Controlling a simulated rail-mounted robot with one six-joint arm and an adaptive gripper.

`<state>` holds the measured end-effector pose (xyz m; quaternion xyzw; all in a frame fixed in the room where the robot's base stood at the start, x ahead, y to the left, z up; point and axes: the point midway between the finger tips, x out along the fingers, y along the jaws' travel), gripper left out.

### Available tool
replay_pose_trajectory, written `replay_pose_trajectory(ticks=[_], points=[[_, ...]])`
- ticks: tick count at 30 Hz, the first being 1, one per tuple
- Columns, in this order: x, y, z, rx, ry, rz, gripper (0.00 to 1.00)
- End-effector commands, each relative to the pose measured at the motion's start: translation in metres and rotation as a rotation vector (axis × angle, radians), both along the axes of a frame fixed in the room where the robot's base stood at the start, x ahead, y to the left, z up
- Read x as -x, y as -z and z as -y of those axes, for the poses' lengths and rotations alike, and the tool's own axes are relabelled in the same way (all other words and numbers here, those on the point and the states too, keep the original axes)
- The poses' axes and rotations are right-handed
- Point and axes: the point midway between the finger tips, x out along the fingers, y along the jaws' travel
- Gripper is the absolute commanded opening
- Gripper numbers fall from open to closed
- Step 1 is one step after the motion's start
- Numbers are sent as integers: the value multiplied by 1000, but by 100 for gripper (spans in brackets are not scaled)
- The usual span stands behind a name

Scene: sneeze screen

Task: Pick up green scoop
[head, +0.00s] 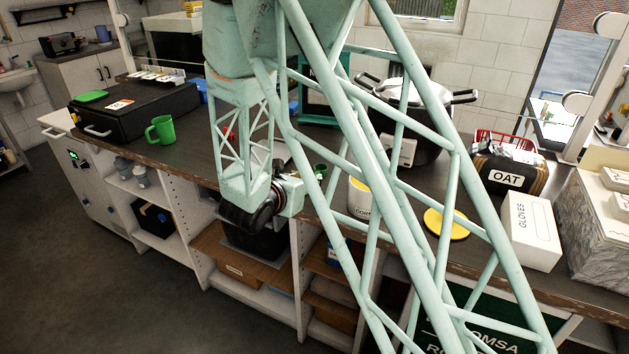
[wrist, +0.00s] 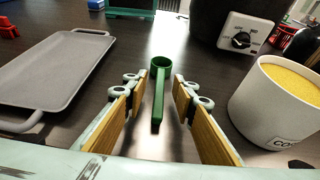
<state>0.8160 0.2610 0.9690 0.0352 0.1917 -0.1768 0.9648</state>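The green scoop (wrist: 160,64) lies on the dark worktop in the middle of the wrist view, its round cup away from me and its handle pointing back toward my gripper (wrist: 158,88). The two wood-faced fingers are open, one on each side of the handle, with a clear gap on both sides. In the head view a little of the green scoop (head: 320,170) shows behind my arm's lattice. My gripper there is at the worktop's front edge, its fingertips largely hidden.
In the wrist view a white tub of yellow grain (wrist: 275,105) stands close on the right and a grey tray (wrist: 55,70) lies on the left. A dark cooker (wrist: 238,32) stands behind.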

Motion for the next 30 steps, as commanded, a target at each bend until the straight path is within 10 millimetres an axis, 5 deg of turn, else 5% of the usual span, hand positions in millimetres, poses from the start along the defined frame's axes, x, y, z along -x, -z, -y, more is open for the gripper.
replay_pose_trajectory(ticks=[12,30], points=[[-30,16,13,-1,0,0,25],[-31,16,13,0,0,0,24]])
